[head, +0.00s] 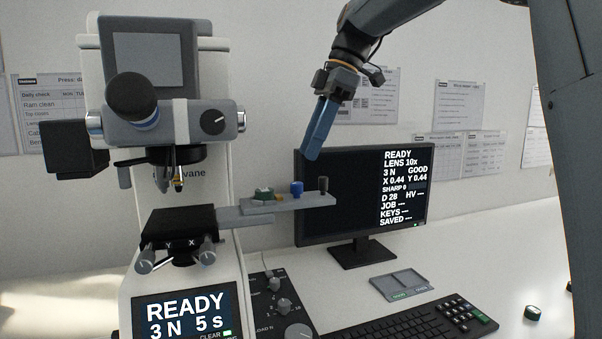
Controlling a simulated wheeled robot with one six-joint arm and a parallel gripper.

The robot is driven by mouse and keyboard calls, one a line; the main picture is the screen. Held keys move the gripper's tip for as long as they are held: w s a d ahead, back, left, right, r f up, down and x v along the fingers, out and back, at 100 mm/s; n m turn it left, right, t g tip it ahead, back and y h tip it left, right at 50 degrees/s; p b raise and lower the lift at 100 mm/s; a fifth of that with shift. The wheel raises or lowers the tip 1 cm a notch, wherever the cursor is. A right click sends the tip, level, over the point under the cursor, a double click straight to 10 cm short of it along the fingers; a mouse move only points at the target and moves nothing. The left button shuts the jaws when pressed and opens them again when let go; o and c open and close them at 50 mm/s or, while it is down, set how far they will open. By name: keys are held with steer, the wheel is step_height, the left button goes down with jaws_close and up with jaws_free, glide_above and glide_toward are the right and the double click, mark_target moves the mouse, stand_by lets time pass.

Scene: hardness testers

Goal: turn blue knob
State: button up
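The small blue knob (297,188) stands upright on a narrow grey shelf (262,208) that reaches right from the tester's stage. A dark knob (323,185) is to its right and a green-and-white piece (263,194) to its left. My gripper (312,154) hangs above and slightly right of the blue knob in the picture, pointing down, apart from it. Its fingers show from the side as one blue-grey shape, so their opening is hidden. I see nothing held below the tips.
The hardness tester (215,90) stands at left with its black stage (178,228) and a READY screen (190,312). A monitor (350,215) stands behind the shelf. A control panel (283,302), keyboard (420,322) and small tray (402,285) occupy the bench.

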mark_target(297, 182)
steer(key=shift+p+x, duration=0.35)
steer(key=shift+x, duration=3.35)
steer(key=shift+d, duration=0.15)
jaws_close()
